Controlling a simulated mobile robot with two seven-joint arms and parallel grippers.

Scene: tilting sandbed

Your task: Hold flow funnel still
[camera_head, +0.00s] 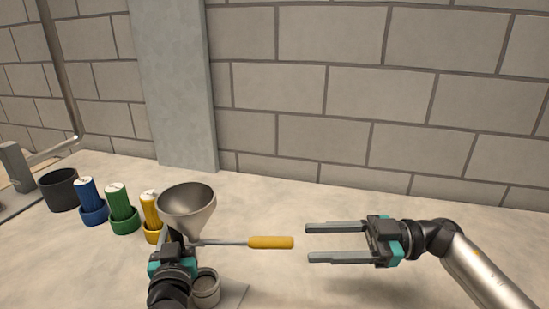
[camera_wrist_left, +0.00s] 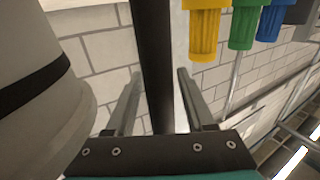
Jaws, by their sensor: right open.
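The grey metal flow funnel (camera_head: 187,210) stands mouth up at the left of centre in the head view. A thin rod with a yellow handle (camera_head: 270,242) extends right from below it; how they join is unclear. My right gripper (camera_head: 308,243) is open and empty, its fingertips just right of the handle's end, one on each side of its line. My left gripper (camera_wrist_left: 159,75) has its fingers apart on both sides of a dark post (camera_wrist_left: 157,60) in the left wrist view. Gaps show beside the post. In the head view its fingertips are mostly hidden near the funnel.
Blue (camera_head: 86,190), green (camera_head: 116,197) and yellow (camera_head: 149,209) cylinders stand in matching cups left of the funnel. A dark pot (camera_head: 59,188) stands farther left. A small grey cup (camera_head: 205,287) sits beside my left wrist. A block wall (camera_head: 380,95) closes the back.

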